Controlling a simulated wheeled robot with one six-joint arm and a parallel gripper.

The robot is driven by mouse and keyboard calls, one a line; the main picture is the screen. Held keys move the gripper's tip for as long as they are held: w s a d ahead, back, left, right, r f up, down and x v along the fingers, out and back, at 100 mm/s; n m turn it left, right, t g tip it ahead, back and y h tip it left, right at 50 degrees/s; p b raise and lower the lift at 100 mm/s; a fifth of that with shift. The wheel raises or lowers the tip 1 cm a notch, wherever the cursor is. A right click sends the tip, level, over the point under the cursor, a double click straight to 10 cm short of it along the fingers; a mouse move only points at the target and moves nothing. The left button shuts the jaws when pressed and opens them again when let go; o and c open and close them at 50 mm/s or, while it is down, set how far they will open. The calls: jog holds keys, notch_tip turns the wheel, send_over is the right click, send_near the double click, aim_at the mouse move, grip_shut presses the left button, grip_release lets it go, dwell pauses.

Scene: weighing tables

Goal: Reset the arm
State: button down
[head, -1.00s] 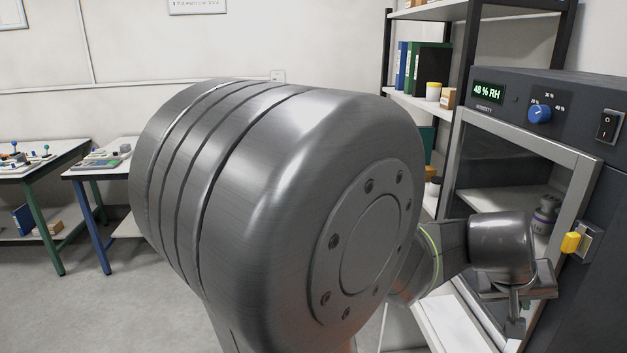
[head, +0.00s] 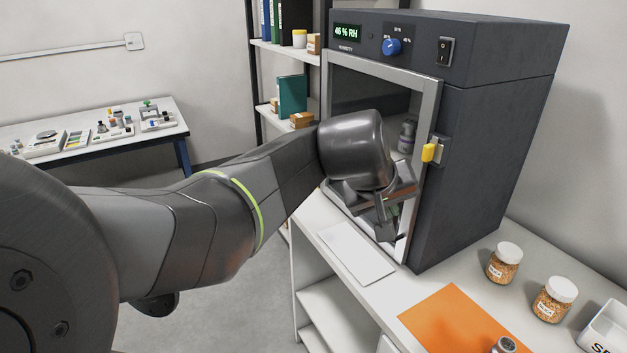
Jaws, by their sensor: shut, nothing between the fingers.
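My arm reaches from the left across the head view. My gripper (head: 388,228) points down in front of the dark humidity cabinet (head: 463,165), above the white table. Its fingers are shut with nothing between them, and my wrist hides part of them. The wrist also covers part of the cabinet's grey-framed front (head: 433,105). Whether the gripper touches that frame I cannot tell. A grey metal weight (head: 406,137) stands inside the cabinet. The display (head: 347,34) reads 46 % RH. A blue knob (head: 391,47) and a black switch (head: 445,51) are beside it.
A yellow latch (head: 428,152) sticks out at the frame's right edge. A white pad (head: 356,252), an orange mat (head: 455,318), a metal weight (head: 503,345) and two jars (head: 504,263) (head: 554,299) are on the table. Shelves stand behind; a side table (head: 178,128) is left.

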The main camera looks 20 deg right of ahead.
jog(key=shift+s+a+r, duration=0.25)
jog(key=shift+s+r, duration=0.15)
jog(key=shift+r, duration=0.25)
jog(key=shift+s+a+r, duration=0.2)
jog(key=shift+s+r, duration=0.2)
jog(key=shift+r, duration=0.2)
